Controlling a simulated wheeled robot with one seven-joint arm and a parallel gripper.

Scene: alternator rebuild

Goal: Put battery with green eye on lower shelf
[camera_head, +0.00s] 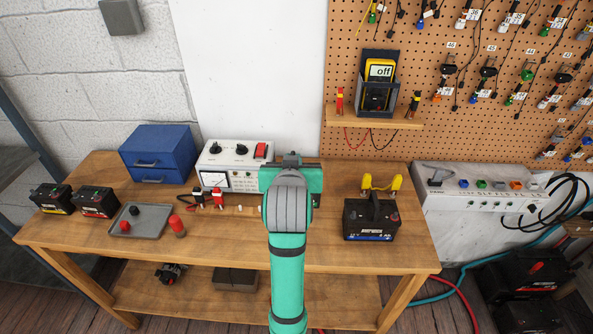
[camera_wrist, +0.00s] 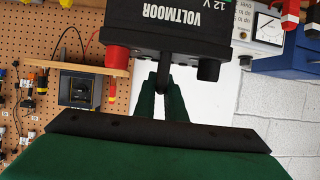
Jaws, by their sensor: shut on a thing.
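In the wrist view my gripper (camera_wrist: 166,92) is shut on the handle of a black battery (camera_wrist: 175,30), marked VOLTMOOR 12 V, with a red and a black terminal. The view is upside down. In the head view my gripper (camera_head: 291,172) is over the back of the bench, and my arm hides the held battery. No green eye shows on its visible face. Another black handled battery (camera_head: 370,224) stands at the right of the bench. Two smaller batteries, one with a yellow label (camera_head: 52,199) and one with a red label (camera_head: 95,202), stand at the left end. The lower shelf (camera_head: 340,298) is under the bench top.
A blue drawer cabinet (camera_head: 157,152), a white meter unit (camera_head: 232,160) and a grey tray (camera_head: 138,222) stand on the bench top (camera_head: 240,249). A metal part (camera_head: 170,273) and a dark box (camera_head: 236,281) occupy the lower shelf's left; its right looks clear.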

